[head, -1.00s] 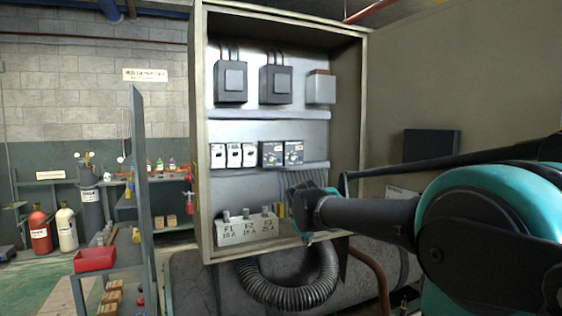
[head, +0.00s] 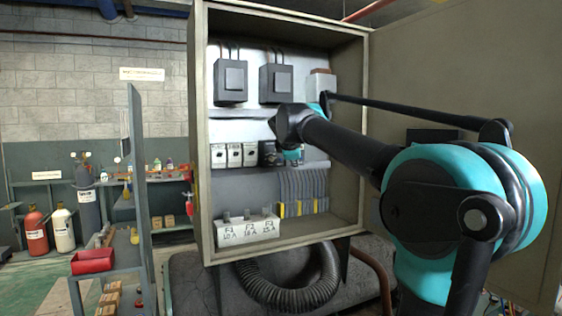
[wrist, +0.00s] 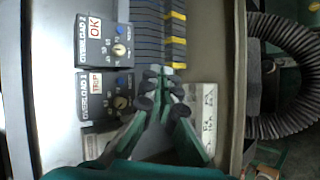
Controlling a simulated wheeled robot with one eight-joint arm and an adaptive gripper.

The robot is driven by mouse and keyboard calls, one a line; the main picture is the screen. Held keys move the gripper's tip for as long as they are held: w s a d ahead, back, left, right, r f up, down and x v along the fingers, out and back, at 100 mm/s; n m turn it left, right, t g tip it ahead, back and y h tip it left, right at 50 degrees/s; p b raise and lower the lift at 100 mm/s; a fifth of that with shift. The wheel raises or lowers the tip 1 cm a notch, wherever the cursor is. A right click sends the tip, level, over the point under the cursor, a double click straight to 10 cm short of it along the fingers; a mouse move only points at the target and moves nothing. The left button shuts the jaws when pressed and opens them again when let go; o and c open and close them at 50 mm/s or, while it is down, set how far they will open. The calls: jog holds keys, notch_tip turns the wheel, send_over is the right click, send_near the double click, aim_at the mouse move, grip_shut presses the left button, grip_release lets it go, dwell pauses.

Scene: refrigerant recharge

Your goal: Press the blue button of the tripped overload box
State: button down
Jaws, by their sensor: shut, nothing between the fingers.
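In the wrist view, the tripped overload box (wrist: 104,96) is labelled OVERLOAD 1 and shows a TRIP flag. Its small blue button (wrist: 121,81) sits near a pale dial. The OVERLOAD 2 box (wrist: 103,40), above it in that picture, shows OK. My gripper (wrist: 161,73) is shut and empty, its fingertips to the right of the tripped box in the picture. Contact with anything cannot be told. In the head view, OVERLOAD 1 (head: 268,153) is partly visible; my wrist and gripper cover most of OVERLOAD 2.
The open cabinet (head: 199,180) has side walls around the boxes. White breakers (head: 234,154) stand left of the overloads. Terminal blocks (head: 303,190) and the fuse block (head: 247,230) are below, two contactors (head: 230,80) above. A ribbed hose (head: 287,288) hangs underneath.

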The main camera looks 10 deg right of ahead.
jog(key=w+a, duration=0.2)
jog(key=w, duration=0.6)
jog(key=shift+w+a, duration=0.2)
jog(key=shift+a, duration=0.15)
dwell(1.4)
jog(key=shift+w+a, duration=0.15)
jog(key=shift+w, duration=0.25)
jog(key=shift+w+a, duration=0.1)
jog(key=shift+w, duration=0.2)
dwell(0.7)
jog(key=shift+s, duration=0.1)
jog(key=shift+s+d, duration=0.25)
jog(key=shift+s, duration=0.35)
jog(key=shift+s, duration=0.1)
jog(key=shift+s+d, duration=0.25)
jog(key=shift+s, duration=0.5)
jog(key=shift+s+d, duration=0.25)
jog(key=shift+s, duration=0.55)
jog(key=shift+s+d, duration=0.25)
jog(key=shift+s, duration=0.5)
